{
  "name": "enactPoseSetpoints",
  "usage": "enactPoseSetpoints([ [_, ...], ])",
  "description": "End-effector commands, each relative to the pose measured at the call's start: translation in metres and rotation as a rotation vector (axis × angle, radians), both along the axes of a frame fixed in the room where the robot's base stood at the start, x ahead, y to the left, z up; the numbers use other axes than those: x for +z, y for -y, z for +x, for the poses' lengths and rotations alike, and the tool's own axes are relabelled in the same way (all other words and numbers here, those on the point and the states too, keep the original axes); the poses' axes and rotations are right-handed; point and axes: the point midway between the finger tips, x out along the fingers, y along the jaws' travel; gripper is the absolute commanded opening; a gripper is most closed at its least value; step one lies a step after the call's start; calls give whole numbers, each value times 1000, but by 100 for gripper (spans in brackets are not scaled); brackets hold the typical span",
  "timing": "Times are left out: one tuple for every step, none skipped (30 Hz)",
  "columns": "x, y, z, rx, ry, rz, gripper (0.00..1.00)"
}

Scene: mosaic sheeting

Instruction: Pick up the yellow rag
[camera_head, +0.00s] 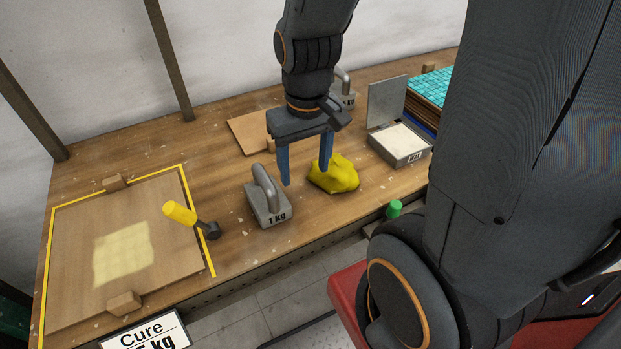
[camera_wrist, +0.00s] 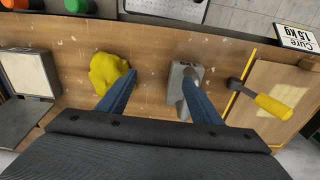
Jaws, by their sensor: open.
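The yellow rag (camera_head: 337,176) lies crumpled on the wooden workbench, just right of a grey 1 kg weight. In the wrist view the rag (camera_wrist: 109,72) sits at the upper left, beyond the tip of the left blue finger. My gripper (camera_head: 306,179) points down above the bench with its two blue fingers apart and nothing between them. I cannot tell whether a finger touches the rag.
The 1 kg weight (camera_head: 268,212) with its handle stands close left of the rag. An open grey box (camera_head: 400,152) stands to the right. Another weight (camera_head: 345,98) is behind my gripper.

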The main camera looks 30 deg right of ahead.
Motion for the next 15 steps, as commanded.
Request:
enactPoseSetpoints([
  [-1, 10, 8, 6, -16, 5, 68],
  [-2, 16, 12, 20, -30, 10, 73],
  [-4, 25, 19, 40, -48, 19, 73],
  [-5, 33, 25, 59, -64, 29, 73],
  [-7, 42, 31, 80, -77, 41, 73],
  [-10, 55, 39, 109, -95, 60, 73],
  [-12, 64, 44, 131, -107, 78, 73],
  [-15, 74, 49, 155, -117, 94, 73],
  [-19, 86, 55, 184, -127, 118, 73],
  [-21, 95, 59, 207, -134, 137, 73],
  [-24, 104, 63, 228, -136, 155, 73],
  [-28, 115, 67, 256, -139, 179, 73],
  [-30, 122, 70, 276, -139, 195, 73],
  [-33, 129, 72, 293, -138, 210, 73],
  [-36, 137, 75, 315, -137, 229, 73],
])
